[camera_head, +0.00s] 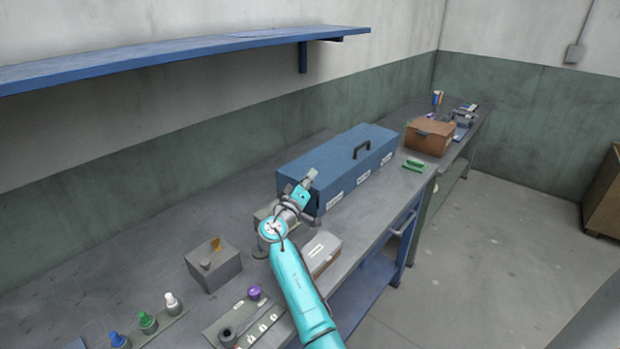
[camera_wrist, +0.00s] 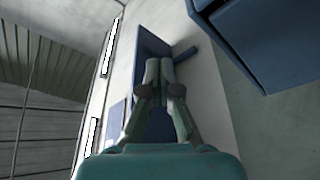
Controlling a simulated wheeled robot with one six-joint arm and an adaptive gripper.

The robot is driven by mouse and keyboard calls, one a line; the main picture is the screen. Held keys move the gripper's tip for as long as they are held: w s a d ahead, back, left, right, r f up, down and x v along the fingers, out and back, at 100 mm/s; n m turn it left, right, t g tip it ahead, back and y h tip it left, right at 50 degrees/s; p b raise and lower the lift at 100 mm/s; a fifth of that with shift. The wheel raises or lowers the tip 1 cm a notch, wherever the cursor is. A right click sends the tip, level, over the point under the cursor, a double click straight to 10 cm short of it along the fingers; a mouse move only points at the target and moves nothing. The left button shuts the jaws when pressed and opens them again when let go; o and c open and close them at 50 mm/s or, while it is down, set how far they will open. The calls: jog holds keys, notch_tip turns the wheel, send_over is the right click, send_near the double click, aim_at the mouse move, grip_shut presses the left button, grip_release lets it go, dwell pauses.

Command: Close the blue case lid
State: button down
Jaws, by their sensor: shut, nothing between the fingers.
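The long blue case (camera_head: 338,172) lies on the workbench, with white labels along its front. I cannot tell if a small gap remains at the lid's edge. My gripper (camera_head: 311,175) is at the near left end of the case, in front of it in the picture; contact cannot be told. In the wrist view my gripper (camera_wrist: 160,64) has its fingertips together and empty, and a blue case corner (camera_wrist: 265,40) shows at upper right.
A grey box (camera_head: 214,268), a white-topped box (camera_head: 320,250) and several small bottles (camera_head: 148,322) stand on the near bench. A brown box (camera_head: 430,136) and a green item (camera_head: 414,165) are beyond the case. A blue shelf (camera_head: 180,50) hangs above on the wall.

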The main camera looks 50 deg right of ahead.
notch_tip(320, 180, up, 4)
jog(key=a+f, duration=0.3)
jog(key=a, duration=0.6)
jog(key=shift+s+a+f, duration=0.2)
jog(key=shift+s+f, duration=0.1)
jog(key=shift+s, duration=0.05)
